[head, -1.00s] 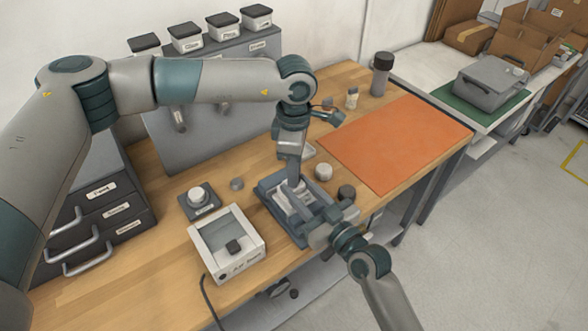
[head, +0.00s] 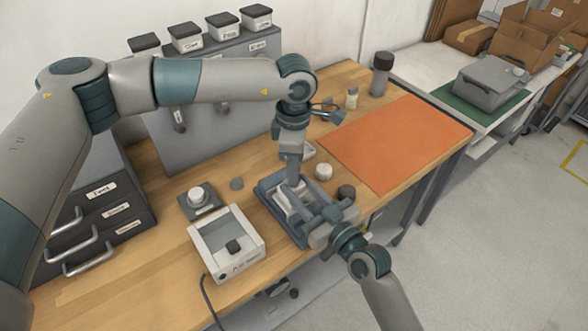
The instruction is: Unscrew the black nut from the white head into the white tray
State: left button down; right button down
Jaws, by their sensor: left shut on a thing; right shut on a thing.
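My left gripper (head: 293,183) points down into the blue-grey tray (head: 268,200). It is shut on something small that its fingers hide. My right gripper (head: 316,225) reaches in from the lower right over the tray's near right side, close to the left one. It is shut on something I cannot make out. Pale parts lie in the tray around the fingertips; I cannot tell the white head or its nut apart there. The white tray (head: 252,262), a square open box with a label on its front, stands to the left with a small black piece (head: 233,246) inside.
A white round piece (head: 324,172) and a dark round piece (head: 346,192) stand right of the blue-grey tray. A dark block with a white knob (head: 197,196) and a grey disc (head: 237,184) are left. An orange mat (head: 395,143) lies clear at right.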

pick_arm(q)
jog(key=shift+r, duration=0.25)
jog(key=shift+r, duration=0.7)
jog(key=shift+r, duration=0.2)
jog(key=shift+r, duration=1.9)
pick_arm(e)
jog(key=c, duration=1.1)
grip_release()
pick_arm(q)
jog(key=shift+f, duration=0.1)
pick_arm(e)
jog(key=shift+s, duration=0.1)
